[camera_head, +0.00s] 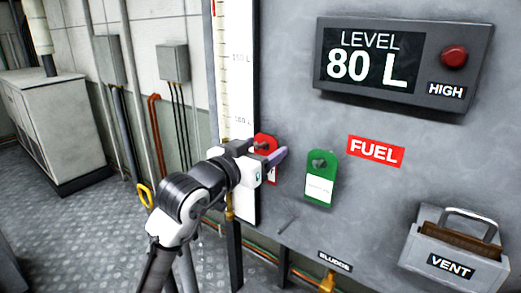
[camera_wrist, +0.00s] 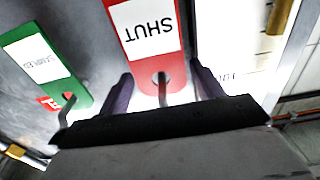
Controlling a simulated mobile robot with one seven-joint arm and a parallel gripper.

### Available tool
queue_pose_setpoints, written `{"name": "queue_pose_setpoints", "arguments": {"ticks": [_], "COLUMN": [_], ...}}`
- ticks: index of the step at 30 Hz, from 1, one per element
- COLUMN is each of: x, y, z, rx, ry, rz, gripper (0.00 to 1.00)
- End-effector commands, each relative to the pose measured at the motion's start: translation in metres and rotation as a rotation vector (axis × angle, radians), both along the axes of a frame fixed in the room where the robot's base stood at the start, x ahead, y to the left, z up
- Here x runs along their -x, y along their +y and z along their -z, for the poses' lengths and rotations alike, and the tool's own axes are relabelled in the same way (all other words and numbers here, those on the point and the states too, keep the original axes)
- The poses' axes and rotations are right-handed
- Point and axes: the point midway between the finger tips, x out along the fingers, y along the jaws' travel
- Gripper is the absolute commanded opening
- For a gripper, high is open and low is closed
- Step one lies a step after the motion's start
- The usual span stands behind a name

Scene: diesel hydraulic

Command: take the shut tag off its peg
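The shut tag (camera_wrist: 150,35) is a red plate with a white SHUT label, upside down in the wrist view. It hangs on its peg (camera_wrist: 162,92), which passes through the hole at its top end. In the head view the tag (camera_head: 264,140) is partly hidden behind my gripper (camera_head: 266,157). In the wrist view my gripper (camera_wrist: 161,72) is open, with one finger on each side of the tag's top end and gaps showing between fingers and tag.
A green tag (camera_head: 321,163) hangs on another peg to the right. A white level gauge (camera_head: 238,80) stands close on the left. A level display (camera_head: 400,62) is above. A grey box marked VENT (camera_head: 455,252) is at lower right, and a brass valve (camera_head: 327,282) is below.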

Motion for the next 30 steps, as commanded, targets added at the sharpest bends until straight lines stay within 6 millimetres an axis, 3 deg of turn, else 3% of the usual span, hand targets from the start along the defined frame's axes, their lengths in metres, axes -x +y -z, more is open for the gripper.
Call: {"name": "queue_pose_setpoints", "arguments": {"ticks": [1, 7, 30], "x": [0.000, 0.000, 0.000], "y": [0.000, 0.000, 0.000], "z": [0.000, 0.000, -0.011], "rx": [0.000, 0.000, 0.000], "ry": [0.000, 0.000, 0.000], "rz": [0.000, 0.000, 0.000], "gripper": [0.59, 0.33, 0.32]}}
